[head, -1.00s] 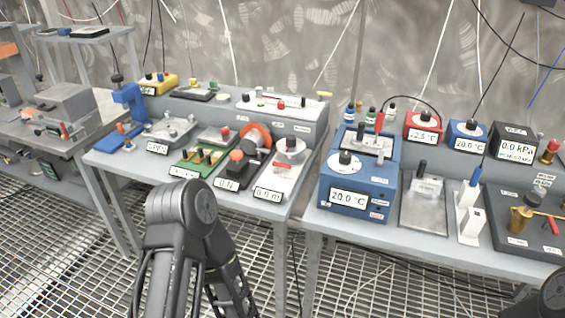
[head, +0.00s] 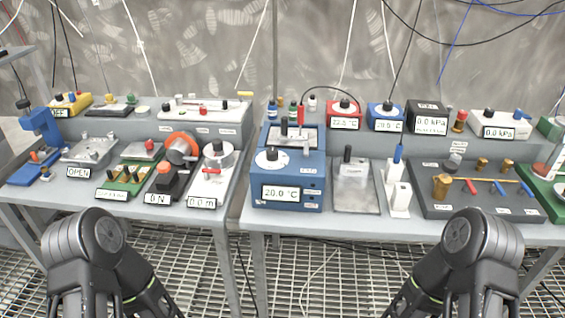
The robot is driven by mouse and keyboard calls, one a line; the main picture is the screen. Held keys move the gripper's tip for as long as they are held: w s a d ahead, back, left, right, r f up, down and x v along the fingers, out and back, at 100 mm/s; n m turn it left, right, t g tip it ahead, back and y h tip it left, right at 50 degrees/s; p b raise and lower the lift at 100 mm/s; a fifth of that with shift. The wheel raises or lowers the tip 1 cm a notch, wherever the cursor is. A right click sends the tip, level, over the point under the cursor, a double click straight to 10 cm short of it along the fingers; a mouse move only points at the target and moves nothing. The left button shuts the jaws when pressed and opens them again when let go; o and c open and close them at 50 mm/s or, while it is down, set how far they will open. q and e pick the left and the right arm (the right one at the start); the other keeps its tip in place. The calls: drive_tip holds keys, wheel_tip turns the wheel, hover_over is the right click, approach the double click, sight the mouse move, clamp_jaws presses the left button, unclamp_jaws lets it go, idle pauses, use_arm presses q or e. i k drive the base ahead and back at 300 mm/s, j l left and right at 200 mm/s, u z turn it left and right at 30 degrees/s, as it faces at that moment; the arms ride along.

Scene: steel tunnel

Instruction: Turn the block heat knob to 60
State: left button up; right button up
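A blue block heater (head: 311,171) stands on the right-hand bench, near that bench's left end. Its front display (head: 287,192) reads 20.0 °C. A round white dial with a black knob (head: 271,156) sits on its top at the front left. A metal block with upright parts (head: 291,135) sits behind the knob. The knob's pointer is too small to read. My arms show at the lower left and lower right, both apart from the heater. Neither gripper is in view.
Right of the heater lie a metal plate (head: 371,195), a white stand with a blue top (head: 398,192) and a dark valve board (head: 468,204). Small red (head: 344,112) and blue (head: 386,116) boxes stand behind. A gap separates the two benches. Cables hang behind.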

sight(272, 154)
drive_tip(key=i+j+u, duration=0.25)
drive_tip(key=j, duration=0.35)
drive_tip(key=i+j+u, duration=0.2)
drive_tip(key=i+j, duration=0.3)
